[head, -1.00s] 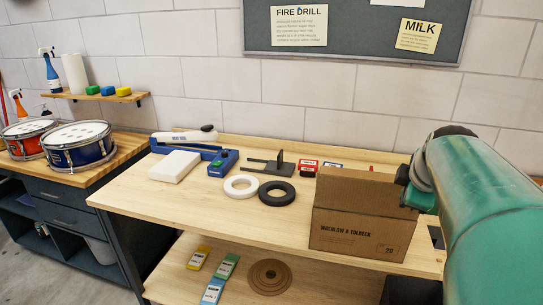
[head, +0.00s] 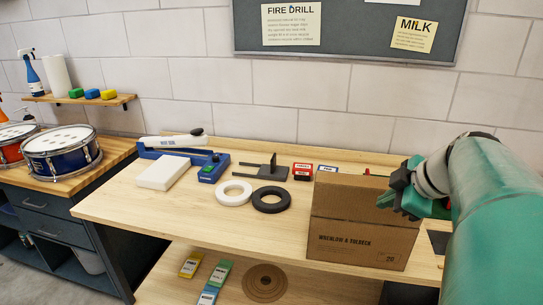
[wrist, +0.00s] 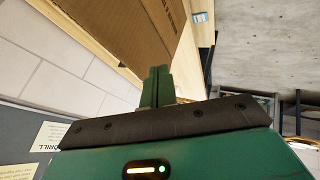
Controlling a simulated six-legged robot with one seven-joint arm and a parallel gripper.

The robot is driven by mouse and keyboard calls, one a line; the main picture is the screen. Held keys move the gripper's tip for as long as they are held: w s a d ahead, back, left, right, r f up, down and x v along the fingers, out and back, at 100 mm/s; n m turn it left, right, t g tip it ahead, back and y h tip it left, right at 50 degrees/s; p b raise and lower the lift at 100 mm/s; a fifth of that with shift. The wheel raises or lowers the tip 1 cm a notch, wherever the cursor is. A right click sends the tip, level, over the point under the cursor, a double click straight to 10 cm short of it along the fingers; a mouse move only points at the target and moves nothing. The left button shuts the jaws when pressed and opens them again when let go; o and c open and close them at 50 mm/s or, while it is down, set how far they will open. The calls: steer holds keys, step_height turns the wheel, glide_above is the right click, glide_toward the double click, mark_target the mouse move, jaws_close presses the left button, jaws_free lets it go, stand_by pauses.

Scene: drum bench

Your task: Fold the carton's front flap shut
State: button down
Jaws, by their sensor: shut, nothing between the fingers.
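The brown cardboard carton (head: 350,243) stands at the right of the bench, its printed face toward me. Above the printed face, past a fold line, is a plain brown panel, the front flap (head: 345,195); I cannot tell its exact angle. My gripper (head: 382,201) is shut and empty, overlapping the right end of this panel in the head view. Whether it touches is unclear. In the wrist view, the shut fingers (wrist: 155,85) point toward the carton's edge, with the plain panel (wrist: 100,25) on the left and printed face (wrist: 167,12) beyond. My arm hides the carton's right side.
A black tape ring (head: 272,200) and a white ring (head: 234,193) lie left of the carton. Small red (head: 302,172) and blue boxes stand behind it. The bench top (head: 150,215) is clear at front left. A wall (head: 300,110) rises behind.

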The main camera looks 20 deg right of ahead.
mark_target(366, 197)
steer(key=w, duration=0.1)
steer(key=w+d, duration=0.1)
steer(key=w+f, duration=0.1)
steer(key=shift+w+d+f, duration=0.1)
steer(key=shift+d, duration=0.15)
steer(key=shift+w+d, duration=0.35)
steer(key=shift+w, duration=0.25)
steer(key=shift+s, duration=0.1)
